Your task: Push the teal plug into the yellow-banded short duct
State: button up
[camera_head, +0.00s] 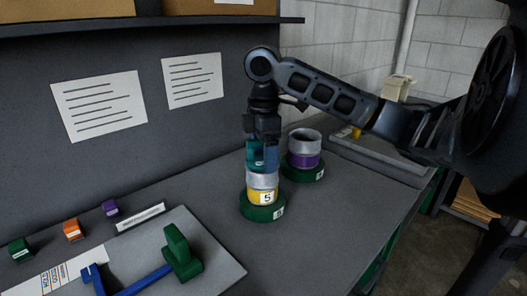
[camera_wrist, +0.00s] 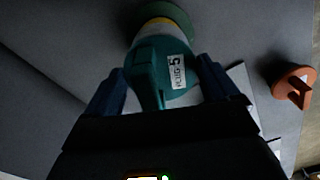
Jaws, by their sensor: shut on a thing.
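The plug is directly over the duct's mouth in the head view. I cannot tell whether its lower end is inside the rim. In the wrist view, the plug hides most of the duct; a bit of yellow band (camera_wrist: 157,22) shows beyond it.
A purple-banded duct (camera_head: 304,150) on a green base stands close behind, to the right. A grey board (camera_head: 215,267) at front left carries a green plug-like piece (camera_head: 180,252) and blue parts. Small colored blocks sit at left. An orange piece (camera_wrist: 294,87) lies right in the wrist view.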

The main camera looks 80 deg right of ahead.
jog(key=shift+f, duration=0.25)
jog(key=o, duration=0.9)
jog(key=shift+o, duration=0.2)
jog(key=shift+r, duration=0.1)
notch_tip(320, 180, up, 8)
jog(key=shift+f, duration=0.2)
